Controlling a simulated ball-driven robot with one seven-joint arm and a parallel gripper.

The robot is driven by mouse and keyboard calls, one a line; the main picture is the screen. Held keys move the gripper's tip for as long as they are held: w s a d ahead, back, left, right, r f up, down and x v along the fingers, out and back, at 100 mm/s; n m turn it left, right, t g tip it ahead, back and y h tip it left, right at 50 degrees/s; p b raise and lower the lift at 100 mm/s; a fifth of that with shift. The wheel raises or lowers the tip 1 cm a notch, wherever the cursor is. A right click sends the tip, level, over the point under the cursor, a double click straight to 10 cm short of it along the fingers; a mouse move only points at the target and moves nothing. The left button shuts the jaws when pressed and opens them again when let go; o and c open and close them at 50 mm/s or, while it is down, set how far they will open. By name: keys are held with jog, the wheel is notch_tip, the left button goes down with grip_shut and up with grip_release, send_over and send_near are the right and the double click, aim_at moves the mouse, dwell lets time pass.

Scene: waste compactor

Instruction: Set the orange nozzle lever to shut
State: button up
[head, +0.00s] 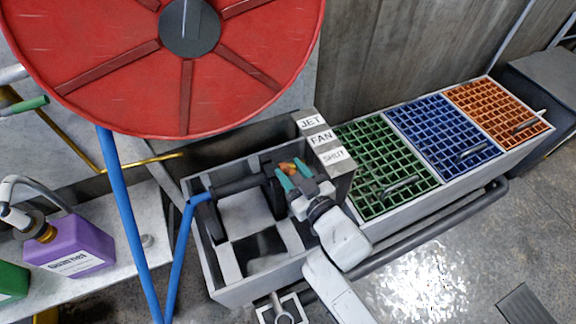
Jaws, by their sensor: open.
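The orange nozzle lever (288,168) shows as a small orange piece at the end of the dark nozzle (243,187), which lies across the grey open box. My gripper (293,175) is open, its two teal fingers on either side of the orange piece. I cannot tell whether they touch it. My gripper and wrist hide part of the lever. White labels reading JET (311,121), FAN (322,137) and SHUT (333,155) run down the box's right wall. I cannot tell which label the lever lines up with.
A blue hose (176,250) runs to the nozzle. A big red reel (120,60) hangs above left. A purple jug (72,248) stands at left. Bins with green (362,150), blue (440,125) and orange (490,98) grids are at right. A grey pipe (425,240) runs before them.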

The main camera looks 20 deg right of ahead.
jog(key=s+r, duration=0.1)
jog(key=s, duration=0.7)
jog(key=shift+s+d+p, duration=0.3)
jog(key=shift+d, duration=0.15)
